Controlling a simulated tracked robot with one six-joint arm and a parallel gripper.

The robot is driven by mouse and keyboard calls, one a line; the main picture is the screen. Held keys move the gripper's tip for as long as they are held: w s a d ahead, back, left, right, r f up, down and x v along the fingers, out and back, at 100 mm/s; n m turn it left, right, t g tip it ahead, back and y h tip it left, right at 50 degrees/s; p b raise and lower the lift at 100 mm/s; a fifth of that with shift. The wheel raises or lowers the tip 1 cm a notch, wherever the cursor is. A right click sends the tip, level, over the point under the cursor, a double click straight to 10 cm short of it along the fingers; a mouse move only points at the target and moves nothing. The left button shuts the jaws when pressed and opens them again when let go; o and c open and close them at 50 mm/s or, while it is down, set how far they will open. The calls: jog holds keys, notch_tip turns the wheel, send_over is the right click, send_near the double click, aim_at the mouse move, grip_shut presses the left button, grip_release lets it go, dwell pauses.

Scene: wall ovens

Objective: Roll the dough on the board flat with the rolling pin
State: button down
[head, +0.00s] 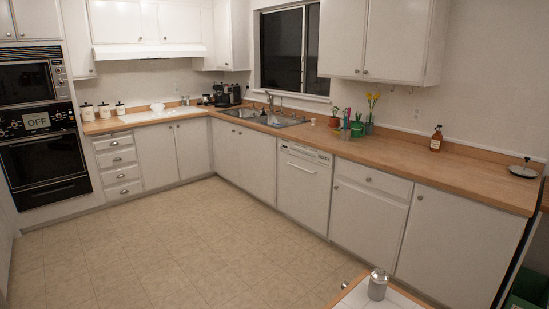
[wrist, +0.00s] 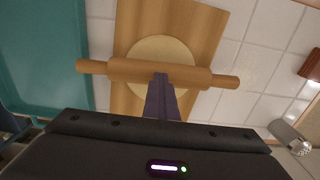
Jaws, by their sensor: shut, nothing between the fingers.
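In the wrist view a wooden rolling pin (wrist: 135,69) lies crosswise over the dough (wrist: 160,48), a pale, flat-looking round disc. The dough is on a wooden board (wrist: 208,16), and its near part is hidden behind the pin. My gripper (wrist: 161,78) is shut, its dark fingers together and overlapping the middle of the pin in the picture. I cannot tell whether the fingertips touch the pin. None of these shows in the head view.
A teal tray (wrist: 45,50) lies left of the board on white tiles (wrist: 268,55). A metal shaker (wrist: 290,135) stands at right; a similar one (head: 378,284) shows in the head view on a tiled counter corner. Wooden counters (head: 420,168) line the wall; the floor is clear.

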jog(key=shift+s+a+f, duration=0.15)
jog(key=shift+s+a, duration=0.35)
jog(key=shift+a, duration=0.1)
dwell(0.6)
jog(key=shift+w+d, duration=0.85)
jog(key=shift+d, duration=0.1)
dwell(0.9)
jog(key=shift+s+a, duration=0.45)
jog(key=shift+a, duration=0.05)
dwell(0.9)
notch_tip(320, 180, up, 8)
dwell(1.2)
jog(key=shift+d, duration=0.1)
